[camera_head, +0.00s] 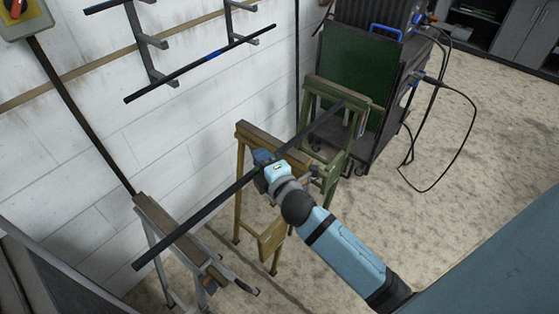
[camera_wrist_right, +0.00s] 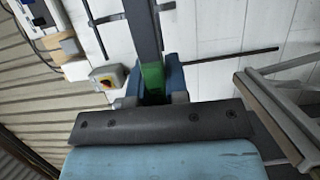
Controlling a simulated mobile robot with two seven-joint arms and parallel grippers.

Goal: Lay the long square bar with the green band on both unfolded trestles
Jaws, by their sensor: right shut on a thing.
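The long dark square bar (camera_head: 208,209) runs slantwise from lower left to upper right. My right gripper (camera_head: 264,158) is shut on it near its middle. In the right wrist view the bar's green band (camera_wrist_right: 152,77) lies between the blue fingers (camera_wrist_right: 155,84). In the head view the bar crosses the grey trestle (camera_head: 158,218) at lower left, passes by the yellow trestle (camera_head: 253,131), and its far end overlaps the green trestle (camera_head: 325,86). I cannot tell whether it touches any of them. My left gripper is out of view.
Another dark bar with a blue band (camera_head: 214,55) lies on wall brackets (camera_head: 152,42) at upper left. A dark cart (camera_head: 380,115) with a green panel and hanging cables stands behind the green trestle. The white wall is close on the left; the floor at right is clear.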

